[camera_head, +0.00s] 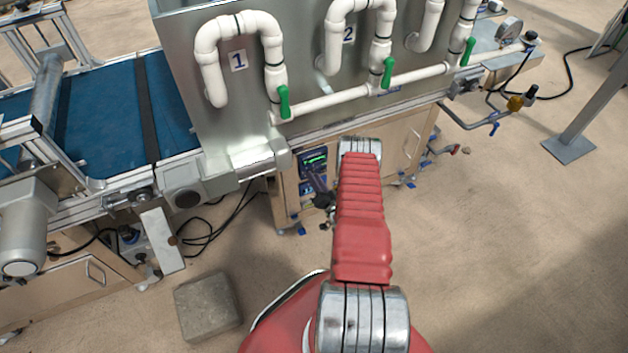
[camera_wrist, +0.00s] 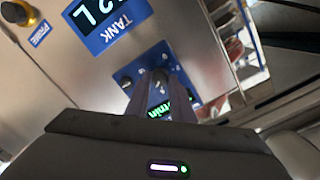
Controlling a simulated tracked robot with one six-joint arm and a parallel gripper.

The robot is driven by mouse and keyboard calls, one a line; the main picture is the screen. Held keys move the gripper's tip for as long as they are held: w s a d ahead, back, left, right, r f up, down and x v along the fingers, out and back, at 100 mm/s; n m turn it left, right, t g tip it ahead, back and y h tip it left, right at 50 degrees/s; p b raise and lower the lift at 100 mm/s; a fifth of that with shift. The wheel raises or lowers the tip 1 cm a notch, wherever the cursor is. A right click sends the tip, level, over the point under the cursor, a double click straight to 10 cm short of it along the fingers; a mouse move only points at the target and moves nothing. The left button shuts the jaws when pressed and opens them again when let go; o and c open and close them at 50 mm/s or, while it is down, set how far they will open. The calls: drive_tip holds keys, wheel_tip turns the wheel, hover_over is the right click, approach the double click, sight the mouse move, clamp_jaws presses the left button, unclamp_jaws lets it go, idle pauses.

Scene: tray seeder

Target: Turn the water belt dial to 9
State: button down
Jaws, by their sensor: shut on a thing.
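In the wrist view my gripper (camera_wrist: 152,76) reaches to a small blue panel (camera_wrist: 182,72) on the metal control box. Its dark fingers are close together and shut on a dial there, which they mostly hide. I cannot read the dial's setting or its label. Part of a green readout shows between and beside the fingers. In the head view my gripper (camera_head: 311,178) is a small dark shape at the front of the control box, below the green-lit display (camera_head: 314,160).
A blue tank display (camera_wrist: 112,22) and an orange-ringed knob (camera_wrist: 18,12) sit on the same box. White pipes (camera_head: 325,102) with green valve handles run above. A blue belt (camera_head: 100,105) lies left. A stone block (camera_head: 207,305) rests on the floor; the right floor is mostly clear.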

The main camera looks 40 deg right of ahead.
drive_tip(key=m, duration=1)
drive_tip(key=shift+s+d+f+y, duration=0.1)
drive_tip(key=shift+f+y, duration=0.15)
drive_tip(key=shift+y, duration=0.15)
drive_tip(key=c, duration=1.5)
unclamp_jaws()
drive_tip(key=shift+r, duration=0.1)
drive_tip(key=shift+c, duration=0.2)
drive_tip(key=f+v, duration=0.1)
drive_tip(key=v, duration=1.2)
drive_tip(key=shift+s, duration=0.4)
